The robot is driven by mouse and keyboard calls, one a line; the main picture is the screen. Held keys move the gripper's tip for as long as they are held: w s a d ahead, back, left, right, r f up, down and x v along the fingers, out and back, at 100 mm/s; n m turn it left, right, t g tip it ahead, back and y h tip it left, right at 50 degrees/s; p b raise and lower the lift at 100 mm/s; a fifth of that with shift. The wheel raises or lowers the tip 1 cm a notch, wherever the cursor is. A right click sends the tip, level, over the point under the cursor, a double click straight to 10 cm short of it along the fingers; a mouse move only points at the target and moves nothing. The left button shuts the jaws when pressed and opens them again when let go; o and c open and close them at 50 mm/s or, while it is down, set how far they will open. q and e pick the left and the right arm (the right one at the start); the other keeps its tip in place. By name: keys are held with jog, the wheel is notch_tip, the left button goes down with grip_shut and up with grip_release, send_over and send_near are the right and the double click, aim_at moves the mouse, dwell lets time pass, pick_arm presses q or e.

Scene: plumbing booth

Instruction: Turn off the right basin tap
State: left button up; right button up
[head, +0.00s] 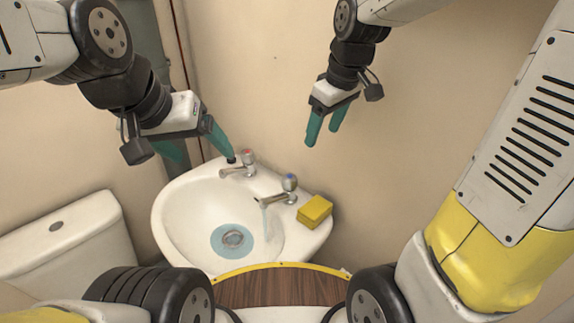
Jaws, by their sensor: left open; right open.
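The white basin (185,215) stands against the wall in the middle of the head view. Its right tap (280,197) has a blue-marked knob (289,182), and a pale stream of water (266,222) falls from its spout. The left tap (240,170) has a red-marked knob, and no water shows at it. My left gripper (204,148) is open, left of the left tap, with one fingertip close to its knob; I cannot tell whether they touch. My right gripper (323,128) is open and empty, raised above and to the right of the right tap.
A yellow sponge (314,211) lies on the basin rim just right of the right tap. Blue-tinted water surrounds the drain (232,238). A white toilet cistern (70,240) stands at the left. The wall (420,120) closes off the space behind the basin.

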jog(key=w+a+f+n+g, duration=0.2)
jog(key=w+a+f+n, duration=0.2)
jog(key=w+f, duration=0.2)
jog(key=n+g+h, duration=0.1)
jog(key=n+h, duration=0.1)
jog(key=n, duration=0.2)
send_over(288, 176)
notch_tip(288, 176, down, 8)
jog(key=shift+s+d+f, duration=0.1)
jog(key=shift+f, duration=0.4)
notch_tip(288, 176, down, 7)
jog(key=shift+f, duration=0.2)
jog(key=c, duration=1.4)
